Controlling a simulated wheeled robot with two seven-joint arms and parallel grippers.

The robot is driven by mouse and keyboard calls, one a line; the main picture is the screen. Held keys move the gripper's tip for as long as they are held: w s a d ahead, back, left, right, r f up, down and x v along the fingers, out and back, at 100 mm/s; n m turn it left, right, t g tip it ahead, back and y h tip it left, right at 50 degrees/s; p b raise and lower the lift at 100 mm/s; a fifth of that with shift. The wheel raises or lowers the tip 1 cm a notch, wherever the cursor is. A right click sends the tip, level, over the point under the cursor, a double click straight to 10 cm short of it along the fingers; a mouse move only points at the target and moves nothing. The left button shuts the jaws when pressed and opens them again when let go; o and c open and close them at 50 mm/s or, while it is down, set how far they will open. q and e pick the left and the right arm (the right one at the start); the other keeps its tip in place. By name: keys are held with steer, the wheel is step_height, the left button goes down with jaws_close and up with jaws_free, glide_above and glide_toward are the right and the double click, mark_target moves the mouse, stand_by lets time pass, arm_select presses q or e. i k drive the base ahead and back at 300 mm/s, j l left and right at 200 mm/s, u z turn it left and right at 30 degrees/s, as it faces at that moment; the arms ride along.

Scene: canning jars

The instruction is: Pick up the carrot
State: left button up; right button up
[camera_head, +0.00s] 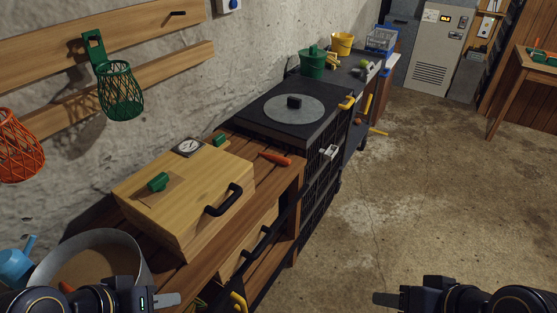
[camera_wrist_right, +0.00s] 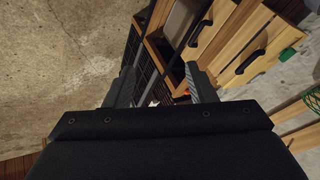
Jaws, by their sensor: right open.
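An orange-red, tapered thing that looks like the carrot (camera_head: 275,158) lies on the wooden bench (camera_head: 232,224), right of the wooden box and near the black unit. My left gripper (camera_head: 172,299) is at the bottom left, in front of the metal tub; I cannot tell its finger gap. My right gripper (camera_head: 382,299) is at the bottom right over the open floor, well apart from the carrot. In the right wrist view my right gripper (camera_wrist_right: 158,70) has its fingers spread with nothing held between them.
A wooden box (camera_head: 185,195) with a black handle stands left of the carrot. A black unit (camera_head: 298,112) with a round grey plate is behind it. A round metal tub (camera_head: 100,243) stands at the lower left. Concrete floor (camera_head: 410,190) is clear to the right.

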mark_target(282, 160)
steer(key=u, duration=1.8)
steer(key=z, duration=1.8)
steer(key=u, duration=0.85)
steer(key=i+l+u, duration=0.15)
steer(key=l+u, duration=0.2)
steer(key=i+l+u, duration=0.1)
steer(key=l+u, duration=0.55)
steer(key=l, duration=0.15)
steer(key=i+l+u, duration=0.1)
steer(key=l, duration=0.7)
steer(key=l+u, duration=0.1)
steer(key=l, duration=0.65)
steer(key=i, duration=0.05)
